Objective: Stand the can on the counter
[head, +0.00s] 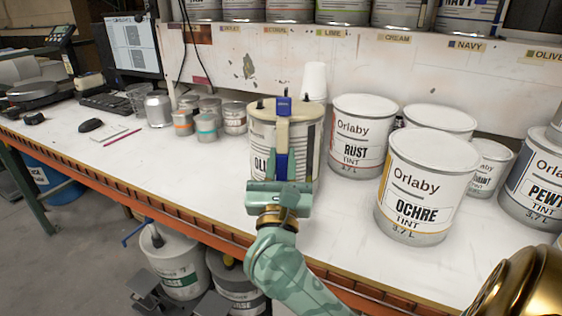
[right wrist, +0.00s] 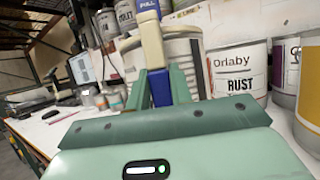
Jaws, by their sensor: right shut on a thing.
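A large pale can (head: 310,148) with a partly hidden label starting "OLI" is upright at the middle of the counter (head: 215,165). My left gripper is not in view.
Orlaby tint cans, RUST (head: 358,140) and OCHRE (head: 425,195), stand close on the right. Small jars (head: 207,125) and a monitor (head: 135,48) are on the left. A white cup (head: 315,82) is behind. The counter's front left is mostly clear.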

